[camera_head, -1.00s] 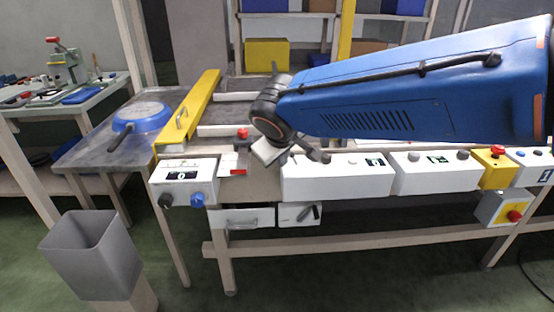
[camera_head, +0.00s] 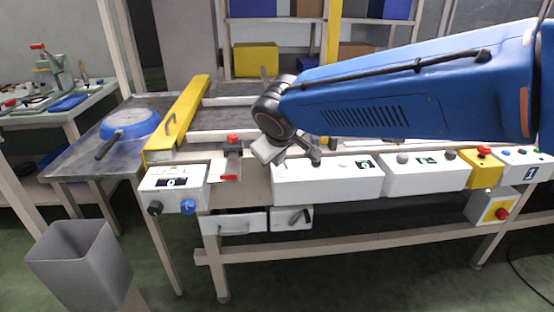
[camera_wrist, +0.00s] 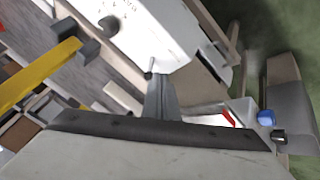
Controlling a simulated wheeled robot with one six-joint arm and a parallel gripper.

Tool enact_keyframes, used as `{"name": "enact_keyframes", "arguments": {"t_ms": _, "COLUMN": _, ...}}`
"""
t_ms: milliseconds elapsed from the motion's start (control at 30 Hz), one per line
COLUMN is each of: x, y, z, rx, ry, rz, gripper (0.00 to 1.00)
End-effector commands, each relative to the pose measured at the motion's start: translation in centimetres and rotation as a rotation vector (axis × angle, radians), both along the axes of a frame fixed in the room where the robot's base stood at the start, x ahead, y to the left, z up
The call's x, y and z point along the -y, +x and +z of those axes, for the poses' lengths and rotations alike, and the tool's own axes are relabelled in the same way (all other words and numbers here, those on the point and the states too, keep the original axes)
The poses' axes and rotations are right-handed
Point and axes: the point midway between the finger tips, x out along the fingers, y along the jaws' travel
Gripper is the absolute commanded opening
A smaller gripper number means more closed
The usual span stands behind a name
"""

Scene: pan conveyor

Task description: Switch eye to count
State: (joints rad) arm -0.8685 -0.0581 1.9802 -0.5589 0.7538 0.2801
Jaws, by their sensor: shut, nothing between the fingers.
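The long white control box (camera_head: 325,185) sits on the front rail below my gripper (camera_head: 315,159). In the wrist view its pale panel (camera_wrist: 150,30) carries a black knob (camera_wrist: 109,25), small printed marks and a small metal lever (camera_wrist: 150,66). My gripper's dark fingers (camera_wrist: 159,82) are together and empty. Their tips lie at or just beside the lever; I cannot tell whether they touch it. I cannot read a count label or tell which control is the eye switch.
A white box with a display (camera_head: 173,182), a black knob and a blue knob (camera_head: 188,206) stands left. A yellow bar (camera_head: 180,118) crosses the conveyor. A blue pan (camera_head: 130,123) lies beyond it. A red stop button (camera_head: 502,213) is at right. A grey bin (camera_head: 75,262) stands front left.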

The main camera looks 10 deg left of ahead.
Motion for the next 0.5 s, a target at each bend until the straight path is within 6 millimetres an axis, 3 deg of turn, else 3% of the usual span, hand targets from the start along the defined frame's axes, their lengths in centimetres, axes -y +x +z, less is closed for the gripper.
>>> {"name": "enact_keyframes", "arguments": {"t_ms": 500, "x": 0.57, "y": 0.13, "z": 0.24, "rx": -0.023, "ry": 0.078, "rz": -0.001, "gripper": 0.00}}
